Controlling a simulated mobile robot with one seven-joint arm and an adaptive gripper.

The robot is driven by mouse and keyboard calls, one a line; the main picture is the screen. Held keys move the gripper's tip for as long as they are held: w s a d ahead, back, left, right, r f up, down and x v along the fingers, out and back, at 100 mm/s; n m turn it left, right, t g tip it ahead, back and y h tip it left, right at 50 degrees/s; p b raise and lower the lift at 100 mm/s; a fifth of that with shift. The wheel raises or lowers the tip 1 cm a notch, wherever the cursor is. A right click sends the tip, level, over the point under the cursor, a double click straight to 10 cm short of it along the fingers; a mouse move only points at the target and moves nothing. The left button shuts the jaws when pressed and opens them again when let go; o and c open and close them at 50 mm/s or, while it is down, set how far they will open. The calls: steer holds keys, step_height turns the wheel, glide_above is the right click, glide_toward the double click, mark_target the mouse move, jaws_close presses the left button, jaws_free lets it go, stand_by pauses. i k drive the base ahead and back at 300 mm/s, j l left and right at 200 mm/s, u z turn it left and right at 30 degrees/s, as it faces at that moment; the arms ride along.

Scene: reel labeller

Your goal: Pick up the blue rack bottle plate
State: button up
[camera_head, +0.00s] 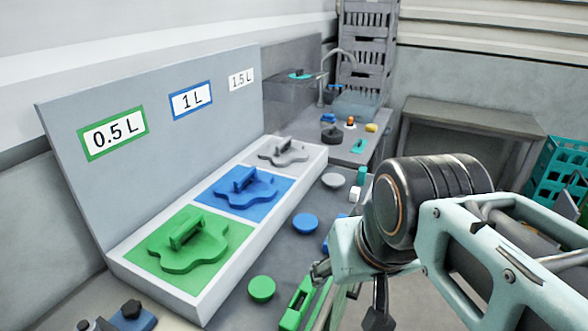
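The blue rack bottle plate (242,190) is a lobed plate with an upright bar handle. It lies on the blue middle section of a white tray (201,306), below the "1 L" sign (191,99). My gripper (348,294) is at the lower centre right, to the right of the tray and apart from the blue plate. My arm's wrist hides much of it, and I cannot tell how far its fingers are apart. Nothing is seen held in it.
A green plate (188,241) lies nearer in the tray and a grey plate (283,151) farther back. A sign panel (70,150) stands along the tray's left side. Green (262,289) and blue (305,223) discs and a green handled tool (297,304) lie close to my gripper.

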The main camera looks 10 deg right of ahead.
mark_target(305, 223)
steer(key=i+l+z, duration=0.25)
steer(key=i+l, duration=0.15)
steer(key=i+l+z, duration=0.3)
steer(key=i+l, duration=0.2)
steer(key=k+l, duration=0.15)
steer(key=i+j, duration=0.1)
steer(key=i, duration=0.15)
steer(key=l+z, duration=0.05)
